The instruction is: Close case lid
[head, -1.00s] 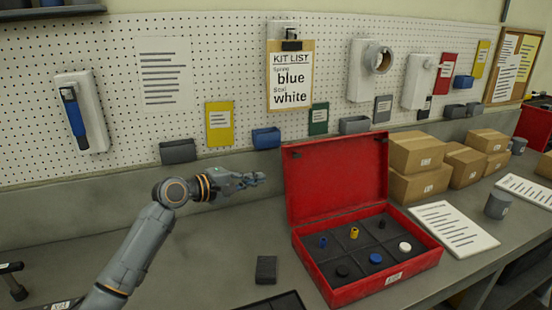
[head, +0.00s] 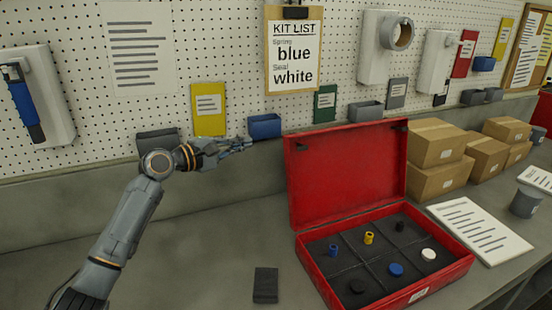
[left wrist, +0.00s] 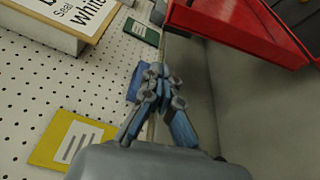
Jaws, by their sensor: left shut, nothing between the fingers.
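The red case (head: 455,277) stands on the workbench with its lid (head: 346,172) raised, tilted back toward the pegboard wall. Inside the dark compartments are a yellow part (head: 368,238), blue parts (head: 396,269), a white part (head: 429,254) and dark parts. My left gripper (head: 247,143) is shut and empty, in the air left of the raised lid and apart from it. In the left wrist view the shut fingers (left wrist: 155,85) show in the middle, with a red edge of the case (left wrist: 235,28) at the top right. My right gripper is not in view.
Cardboard boxes (head: 437,143) stand right of the lid. A printed sheet (head: 480,230) and a grey cup (head: 526,201) lie farther right. A small dark block (head: 265,284) sits left of the case. The bench between my left arm and the case is mostly clear.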

